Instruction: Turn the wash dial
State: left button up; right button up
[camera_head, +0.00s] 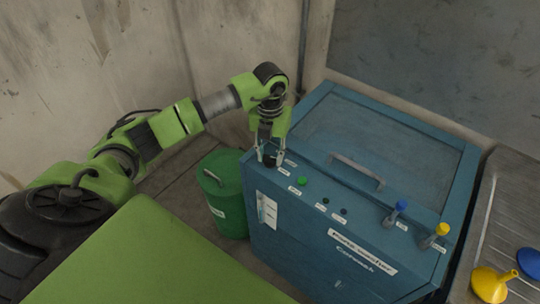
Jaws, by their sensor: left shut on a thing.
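The wash dial seems to be the small black knob (269,160) at the left end of the blue washer's front top panel; its label is too small to read. My left gripper (269,155) points down at this knob, its two fingers shut on it from both sides. The fingers partly hide the knob, and I cannot tell how far it is turned. The blue washer (330,215) stands below and right of the gripper. My right gripper is not in view.
Along the panel are a green button (302,181), small dark knobs, a blue-topped valve (401,206) and a yellow-topped one (441,230). A lid handle (357,172) rises behind. A green bin (222,195) stands left; a yellow funnel (490,284) lies right.

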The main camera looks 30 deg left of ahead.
aim_at(270, 156)
pick_arm(q)
jog(key=n, duration=0.3)
jog(key=shift+n+b, duration=0.35)
jog(key=shift+n, duration=0.05)
jog(key=n, duration=0.3)
jog(key=shift+n, duration=0.3)
jog(key=n, duration=0.6)
jog(key=shift+w+b, duration=0.1)
jog(key=shift+b, duration=0.2)
jog(key=shift+n, duration=0.4)
jog(key=o, duration=1.1)
jog(key=shift+r, duration=0.1)
notch_tip(270, 156, up, 12)
